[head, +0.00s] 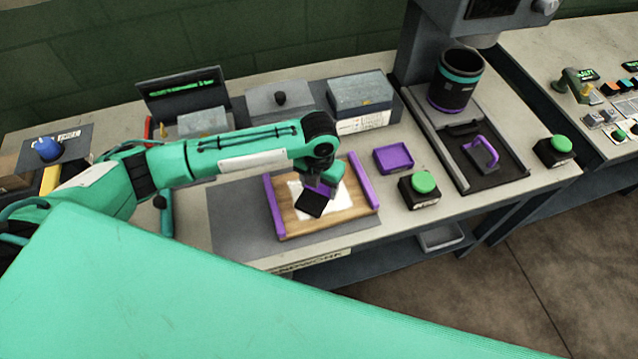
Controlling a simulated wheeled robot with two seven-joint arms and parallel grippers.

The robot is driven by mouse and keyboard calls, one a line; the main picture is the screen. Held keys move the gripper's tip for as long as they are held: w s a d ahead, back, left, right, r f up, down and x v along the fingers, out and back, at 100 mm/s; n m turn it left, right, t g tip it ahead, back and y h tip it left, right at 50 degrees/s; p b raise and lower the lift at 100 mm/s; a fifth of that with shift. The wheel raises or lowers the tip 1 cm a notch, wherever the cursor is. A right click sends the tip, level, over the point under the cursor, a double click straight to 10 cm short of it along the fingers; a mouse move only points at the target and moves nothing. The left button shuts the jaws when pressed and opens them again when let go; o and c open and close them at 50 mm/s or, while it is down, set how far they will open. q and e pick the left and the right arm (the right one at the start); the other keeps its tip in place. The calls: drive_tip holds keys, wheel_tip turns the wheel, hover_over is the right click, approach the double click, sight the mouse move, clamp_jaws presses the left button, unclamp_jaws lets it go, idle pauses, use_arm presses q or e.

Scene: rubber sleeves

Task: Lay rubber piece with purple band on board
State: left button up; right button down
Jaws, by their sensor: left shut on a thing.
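My left gripper (319,187) reaches in from the left and points down over the wooden board (288,222). It is shut on a dark rubber piece (311,205) with a purple part showing at its upper edge. The piece is tilted and seen over the white sheet on the board; I cannot tell whether it touches. The board has purple rails on its left and right sides and lies on a grey mat. The fingertips are partly hidden by the wrist. My right gripper is not in view.
A purple tray (393,158) and a green button (424,182) stand right of the board. Grey boxes (360,92) stand behind. The mat (232,222) left of the board is clear.

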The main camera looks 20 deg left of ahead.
sight(319, 188)
use_arm(q)
drive_tip(key=shift+f, duration=0.35)
drive_tip(key=o, duration=1.1)
drive_tip(key=shift+f, duration=0.1)
wheel_tip(319, 188, up, 12)
drive_tip(key=shift+r+b, duration=0.15)
drive_tip(key=shift+b, duration=1.1)
